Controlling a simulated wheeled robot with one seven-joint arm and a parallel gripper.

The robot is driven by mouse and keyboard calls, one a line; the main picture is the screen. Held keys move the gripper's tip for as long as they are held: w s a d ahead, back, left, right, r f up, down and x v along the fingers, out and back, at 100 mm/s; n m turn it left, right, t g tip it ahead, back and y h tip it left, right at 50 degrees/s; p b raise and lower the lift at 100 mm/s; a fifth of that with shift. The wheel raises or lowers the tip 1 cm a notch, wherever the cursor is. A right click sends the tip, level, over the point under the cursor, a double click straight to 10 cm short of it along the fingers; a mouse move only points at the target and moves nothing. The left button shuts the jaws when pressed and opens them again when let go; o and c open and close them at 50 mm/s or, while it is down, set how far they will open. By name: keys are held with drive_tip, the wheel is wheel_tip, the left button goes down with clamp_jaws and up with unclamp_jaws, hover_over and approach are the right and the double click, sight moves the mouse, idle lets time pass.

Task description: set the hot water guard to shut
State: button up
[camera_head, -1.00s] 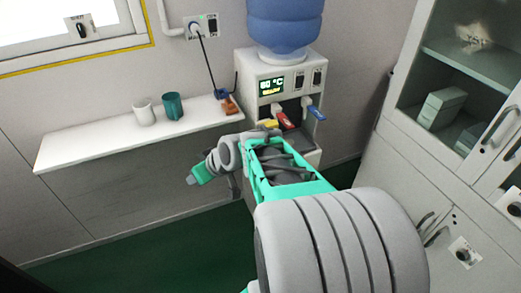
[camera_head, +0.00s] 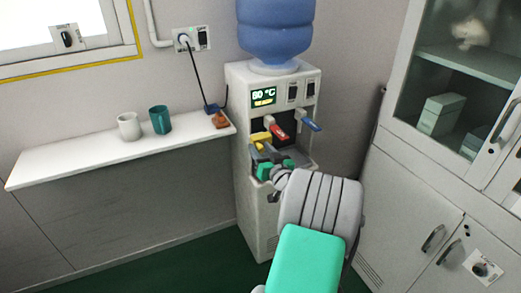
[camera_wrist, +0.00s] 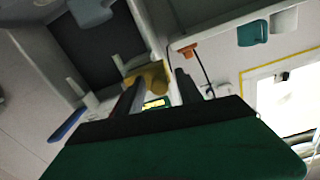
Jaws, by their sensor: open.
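The water dispenser (camera_head: 262,188) stands against the wall with a blue bottle on top and a lit display reading what looks like 80 °C. The yellow hot water guard (camera_head: 260,138) is at its front, just left of and below the red tap lever (camera_head: 278,131). A blue lever (camera_head: 311,125) is to the right. I cannot tell the guard's exact position. My gripper (camera_head: 264,153) is open, right in front of the guard. In the wrist view, the guard (camera_wrist: 148,76) shows between and beyond the two dark fingers; whether they touch it is unclear.
A white shelf (camera_head: 75,159) on the left holds a white mug (camera_head: 129,126), a teal mug (camera_head: 160,119) and a small brown object (camera_head: 220,120). A power cord runs up to a wall socket (camera_head: 191,39). A glass-door cabinet (camera_head: 400,190) stands close on the right.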

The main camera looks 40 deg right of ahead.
drive_tip(key=shift+c, duration=0.3)
clamp_jaws()
idle(1.1)
